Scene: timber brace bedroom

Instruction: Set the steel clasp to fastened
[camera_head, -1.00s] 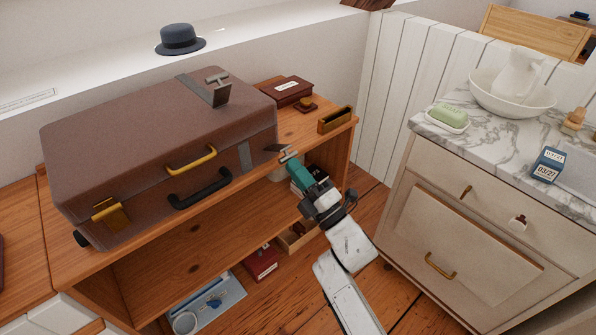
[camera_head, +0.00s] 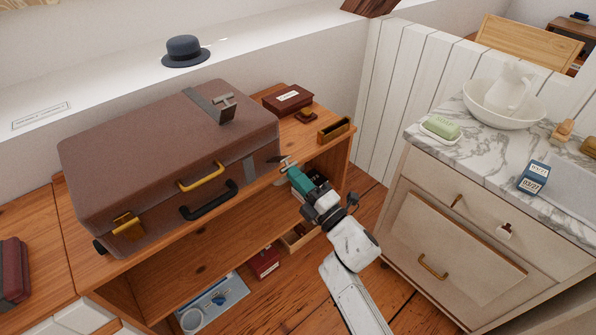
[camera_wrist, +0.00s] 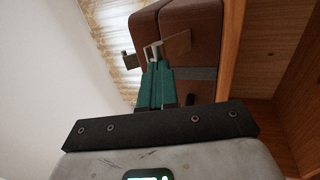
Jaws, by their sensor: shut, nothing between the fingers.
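The brown suitcase (camera_head: 140,140) lies shut on the wooden shelf unit. The steel clasp (camera_head: 222,104) is a grey strap on the lid's right part, with its T-shaped end turned up and back, apart from the grey band (camera_head: 250,169) on the front. My gripper (camera_head: 287,161), with green fingers, is shut and empty just off the suitcase's right front corner, lower than the clasp. The wrist view shows the green fingers (camera_wrist: 155,60) in front of the suitcase (camera_wrist: 190,16), with small metal plates around their tips; contact with the suitcase cannot be told.
The suitcase front has a yellow handle (camera_head: 201,177), a black handle (camera_head: 209,202) and a brass latch (camera_head: 128,226). A dark red box (camera_head: 287,99) and a brass tray (camera_head: 335,130) stand right of it. The marble-topped cabinet (camera_head: 480,200) stands right of my arm.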

